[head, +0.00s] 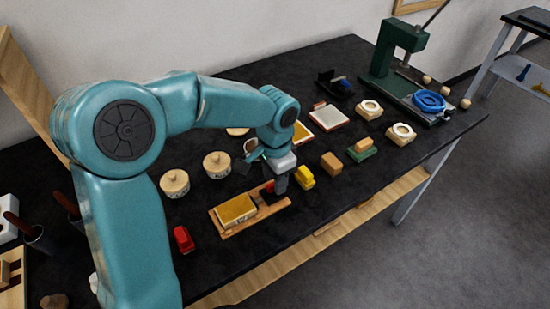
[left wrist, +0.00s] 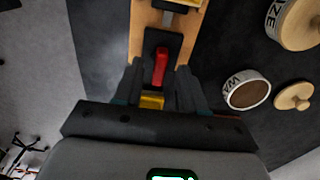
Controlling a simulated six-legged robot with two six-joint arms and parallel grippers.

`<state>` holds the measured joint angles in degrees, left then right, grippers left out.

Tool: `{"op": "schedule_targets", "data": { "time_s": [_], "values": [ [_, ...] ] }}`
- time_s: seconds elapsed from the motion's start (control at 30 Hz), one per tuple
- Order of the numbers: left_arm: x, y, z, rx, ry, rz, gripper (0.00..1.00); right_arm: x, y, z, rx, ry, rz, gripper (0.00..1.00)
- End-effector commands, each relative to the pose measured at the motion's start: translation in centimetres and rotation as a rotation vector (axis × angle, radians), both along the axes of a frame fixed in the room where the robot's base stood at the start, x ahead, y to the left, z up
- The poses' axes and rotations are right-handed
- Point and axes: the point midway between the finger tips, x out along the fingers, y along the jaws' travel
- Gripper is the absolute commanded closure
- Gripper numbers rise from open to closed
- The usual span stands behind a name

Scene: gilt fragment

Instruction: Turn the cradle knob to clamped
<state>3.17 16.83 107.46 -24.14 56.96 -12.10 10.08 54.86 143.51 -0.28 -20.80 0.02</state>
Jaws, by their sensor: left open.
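The cradle is a wooden board (head: 228,232) near the front edge of the table, holding a gold-topped block (head: 235,210). At its right end is a black plate with a red knob (head: 269,186); the left gripper partly hides this end in the head view. In the left wrist view the red knob (left wrist: 160,66) stands on the black plate, its long side running along the board. My left gripper (head: 281,186) points down over the knob end. Its fingers (left wrist: 158,88) are apart with the knob just ahead, between their lines; I cannot tell whether they touch it. My right gripper is out of view.
A yellow object (head: 305,177) stands close right of the gripper, and a red object (head: 183,239) lies left of the board. A green press (head: 400,50) is at the far right. The front right tabletop is clear.

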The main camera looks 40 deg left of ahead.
Motion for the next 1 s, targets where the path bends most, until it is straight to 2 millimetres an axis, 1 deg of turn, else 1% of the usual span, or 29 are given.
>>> {"op": "schedule_targets", "data": {
  "time_s": [0.17,0.2,0.4,0.53,0.6,0.73,1.0],
  "values": [
    [0.1,0.0,4.0,0.001,-0.009,-0.001,0.6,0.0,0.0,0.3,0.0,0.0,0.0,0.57],
    [0.1,0.0,5.2,-0.001,-0.009,0.0,0.6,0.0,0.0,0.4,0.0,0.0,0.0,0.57],
    [0.0,0.0,10.5,-0.001,-0.009,-0.001,0.6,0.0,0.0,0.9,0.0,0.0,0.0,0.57],
    [0.0,0.0,13.2,-0.001,-0.007,0.0,0.6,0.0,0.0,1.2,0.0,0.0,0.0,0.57],
    [0.0,0.0,14.2,0.0,-0.006,0.0,0.6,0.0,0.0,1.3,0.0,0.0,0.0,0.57],
    [0.0,0.0,15.3,0.0,-0.006,0.0,0.6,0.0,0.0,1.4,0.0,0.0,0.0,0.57],
    [0.0,0.0,15.6,0.0,-0.004,0.0,0.6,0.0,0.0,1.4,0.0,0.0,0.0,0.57]
  ]
}}
